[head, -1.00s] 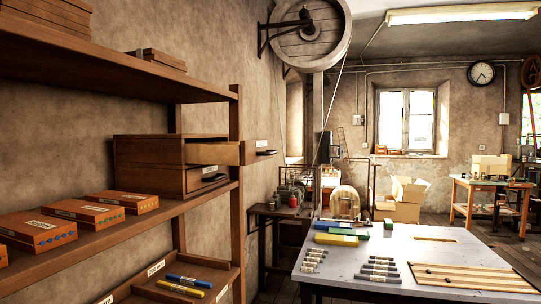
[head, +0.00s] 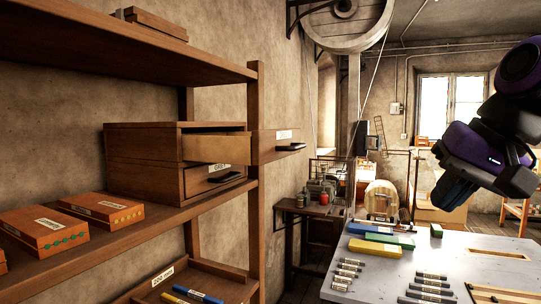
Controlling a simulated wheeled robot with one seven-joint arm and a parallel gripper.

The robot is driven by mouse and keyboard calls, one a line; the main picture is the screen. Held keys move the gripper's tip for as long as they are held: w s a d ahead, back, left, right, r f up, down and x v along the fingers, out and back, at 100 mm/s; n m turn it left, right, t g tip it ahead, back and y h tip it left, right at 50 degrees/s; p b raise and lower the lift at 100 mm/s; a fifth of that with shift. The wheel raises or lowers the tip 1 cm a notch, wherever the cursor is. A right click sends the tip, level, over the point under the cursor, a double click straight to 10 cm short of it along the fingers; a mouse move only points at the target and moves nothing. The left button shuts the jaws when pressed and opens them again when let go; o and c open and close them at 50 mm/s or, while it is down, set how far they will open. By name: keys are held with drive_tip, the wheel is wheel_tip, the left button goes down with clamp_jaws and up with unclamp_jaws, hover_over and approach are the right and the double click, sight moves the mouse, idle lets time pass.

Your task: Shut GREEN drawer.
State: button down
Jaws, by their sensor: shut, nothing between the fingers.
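A brown wooden two-drawer cabinet (head: 141,150) stands on the middle shelf at left. Its upper drawer (head: 275,146) is pulled far out to the right, with its pale side wall, a small white label and a dark handle showing. The lower drawer (head: 214,178) is shut, with a dark handle and a white label. The lettering is too small to read surely, so I cannot tell which drawer is GREEN. My gripper (head: 447,200) is at the right, above the table, shut and empty, well apart from the cabinet.
A shelf post (head: 256,220) rises close to the open drawer. Orange-brown boxes (head: 103,208) lie on the same shelf. The grey table (head: 450,262) at lower right holds colored blocks, several small cylinders and a slatted board. Open air separates my gripper and the drawer.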

sight(201, 149)
drive_tip(key=w+a+r+m+g+y, duration=0.2)
drive_tip(key=w+a+r+y, duration=0.3)
drive_tip(key=w+a+r, duration=0.7)
drive_tip(key=shift+s+a+r+x, duration=0.15)
drive_tip(key=shift+a+r+x, duration=0.2)
drive_tip(key=shift+x, duration=2.1)
drive_tip(key=shift+s+a+r+x, duration=0.25)
drive_tip(key=shift+a+x, duration=0.1)
drive_tip(key=shift+x, duration=2.15)
drive_tip(key=shift+s+a+r+x, duration=0.1)
drive_tip(key=shift+a+r+x, duration=0.2)
drive_tip(key=shift+x, duration=2.15)
drive_tip(key=shift+a, duration=0.1)
drive_tip(key=w+a, duration=0.2)
drive_tip(key=a, duration=0.3)
drive_tip(key=w+a, duration=0.2)
drive_tip(key=a, duration=0.4)
drive_tip(key=w+a, duration=0.2)
drive_tip(key=a, duration=0.4)
drive_tip(key=shift+w+a, duration=0.15)
drive_tip(key=shift+a, duration=0.05)
drive_tip(key=shift+r, duration=0.15)
